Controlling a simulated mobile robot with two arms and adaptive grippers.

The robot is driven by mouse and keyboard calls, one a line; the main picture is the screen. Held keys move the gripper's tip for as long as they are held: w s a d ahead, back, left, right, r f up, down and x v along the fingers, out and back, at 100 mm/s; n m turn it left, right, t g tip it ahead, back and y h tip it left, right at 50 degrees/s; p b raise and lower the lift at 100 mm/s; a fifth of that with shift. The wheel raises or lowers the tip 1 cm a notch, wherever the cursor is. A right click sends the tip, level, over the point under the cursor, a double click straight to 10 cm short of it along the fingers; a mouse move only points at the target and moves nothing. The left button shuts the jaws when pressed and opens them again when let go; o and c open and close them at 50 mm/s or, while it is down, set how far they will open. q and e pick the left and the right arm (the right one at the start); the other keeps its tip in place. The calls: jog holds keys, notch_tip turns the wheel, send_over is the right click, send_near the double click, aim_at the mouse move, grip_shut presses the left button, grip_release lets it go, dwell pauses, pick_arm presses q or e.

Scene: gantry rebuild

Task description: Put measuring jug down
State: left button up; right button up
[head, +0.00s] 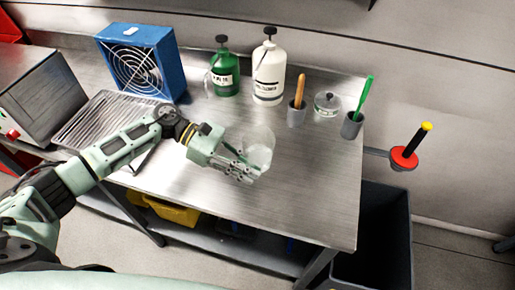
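The measuring jug (262,142) is a clear, see-through vessel over the middle of the steel workbench (310,190). My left gripper (249,172) reaches in from the left, and its fingers are closed at the near side of the jug. The jug appears held in them. The fingers and the jug's faint outline overlap, so the exact grip and the jug's lower edge are hard to make out. I cannot tell whether the jug's base touches the bench top. My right gripper is not in view.
Along the back stand a blue fan (140,65), a green bottle (224,75), a white pump bottle (269,75), grey cups (296,115) with tools and a lidded glass jar (327,104). A slatted rack (95,122) lies left. The bench's front right is clear.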

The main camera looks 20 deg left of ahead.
pick_arm(q)
jog(key=shift+d+f, duration=0.15)
jog(key=shift+d, duration=0.1)
jog(key=shift+c, duration=0.7)
grip_shut()
